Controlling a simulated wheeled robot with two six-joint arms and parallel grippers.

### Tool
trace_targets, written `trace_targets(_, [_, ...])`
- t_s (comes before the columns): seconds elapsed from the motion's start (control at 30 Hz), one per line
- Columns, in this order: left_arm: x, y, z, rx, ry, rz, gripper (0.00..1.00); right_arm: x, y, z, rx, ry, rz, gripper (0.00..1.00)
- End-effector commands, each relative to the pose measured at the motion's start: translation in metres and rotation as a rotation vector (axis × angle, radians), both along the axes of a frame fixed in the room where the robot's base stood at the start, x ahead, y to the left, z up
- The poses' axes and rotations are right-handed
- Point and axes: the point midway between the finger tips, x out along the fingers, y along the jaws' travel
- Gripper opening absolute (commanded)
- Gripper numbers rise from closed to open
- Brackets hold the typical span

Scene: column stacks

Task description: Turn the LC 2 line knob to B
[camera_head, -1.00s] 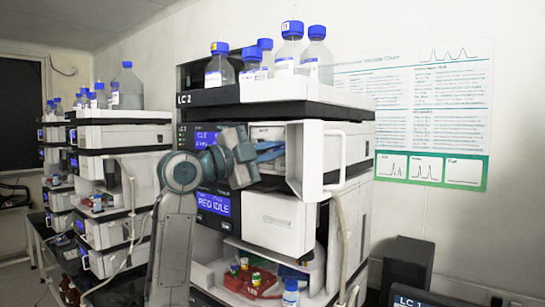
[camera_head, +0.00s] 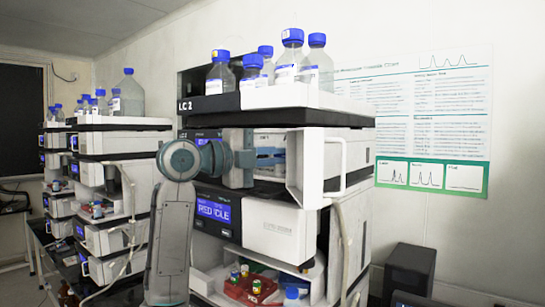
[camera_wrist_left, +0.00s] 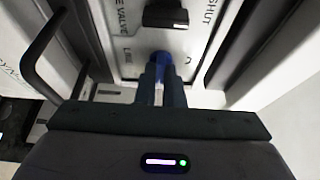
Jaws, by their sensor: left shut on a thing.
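The LC 2 stack (camera_head: 290,210) stands in the middle of the head view. One of its middle modules has its white door (camera_head: 316,165) swung open to the right. My left gripper (camera_head: 272,158) reaches into that opening. In the left wrist view, its two fingers (camera_wrist_left: 161,76) are shut on a blue knob (camera_wrist_left: 179,92), mostly hidden behind them. Printed lettering surrounds the knob on a white panel (camera_wrist_left: 130,62), with an "A" to its right. The knob's pointing direction is hidden. My right gripper is not in view.
A black knob (camera_wrist_left: 166,15) sits beyond the blue one, near "SHUT" lettering. A dark curved handle (camera_wrist_left: 38,55) is at the left of the wrist view. Blue-capped bottles (camera_head: 291,58) stand on top of the stack. A red tray (camera_head: 250,289) with vials lies below.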

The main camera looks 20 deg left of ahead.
Motion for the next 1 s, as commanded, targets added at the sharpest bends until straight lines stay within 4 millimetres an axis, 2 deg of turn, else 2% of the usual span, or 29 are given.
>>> trace_targets(0.2, [0.000, 0.000, 0.000, 0.001, 0.000, 0.000, 0.00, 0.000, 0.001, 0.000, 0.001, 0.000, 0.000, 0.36])
trace_targets(0.23, [0.000, 0.000, 0.000, 0.001, 0.000, 0.000, 0.12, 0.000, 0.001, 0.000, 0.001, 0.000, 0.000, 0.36])
trace_targets(0.33, [0.000, 0.000, 0.000, 0.001, -0.001, 0.000, 0.30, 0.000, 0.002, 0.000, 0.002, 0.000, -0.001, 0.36])
trace_targets(0.7, [-0.004, 0.005, -0.002, 0.001, -0.001, 0.002, 0.30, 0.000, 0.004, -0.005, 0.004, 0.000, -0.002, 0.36])
trace_targets(1.0, [-0.045, 0.042, -0.005, 0.002, -0.004, 0.005, 0.30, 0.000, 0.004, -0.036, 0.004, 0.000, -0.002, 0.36])
